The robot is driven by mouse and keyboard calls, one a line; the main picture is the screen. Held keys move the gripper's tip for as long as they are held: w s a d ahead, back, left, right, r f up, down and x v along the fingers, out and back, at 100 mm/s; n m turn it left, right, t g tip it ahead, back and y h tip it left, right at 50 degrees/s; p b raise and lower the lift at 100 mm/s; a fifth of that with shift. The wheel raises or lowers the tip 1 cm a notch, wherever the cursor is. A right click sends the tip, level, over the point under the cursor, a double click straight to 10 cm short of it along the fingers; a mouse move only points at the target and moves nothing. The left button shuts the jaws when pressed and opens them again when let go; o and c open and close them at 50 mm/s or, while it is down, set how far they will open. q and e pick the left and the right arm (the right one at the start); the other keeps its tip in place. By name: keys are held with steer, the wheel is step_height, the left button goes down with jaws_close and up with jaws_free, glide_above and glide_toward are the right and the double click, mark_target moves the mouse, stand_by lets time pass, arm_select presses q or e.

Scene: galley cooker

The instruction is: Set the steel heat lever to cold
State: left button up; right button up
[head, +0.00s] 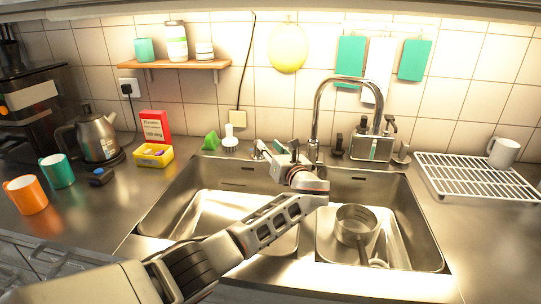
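The tall steel tap (319,112) rises behind the double sink, its spout arching to the right over the basin. My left arm reaches across the sink from the lower left. My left gripper (278,153) is at the back rim, just left of the tap's base. Its fingers are small and overlap steel and dark parts there, so I cannot tell if they are open or shut. I cannot make out the heat lever clearly; the gripper may hide it. I cannot tell whether the gripper touches the tap. My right gripper is out of view.
A steel pan (356,226) sits in the right basin. A white brush (230,140) and green item (211,140) stand left of my gripper. A soap caddy (371,147) stands right of the tap. A drying rack (476,178) is at the right.

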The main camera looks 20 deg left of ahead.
arm_select(q)
step_height(320, 180, up, 7)
stand_by(0.3)
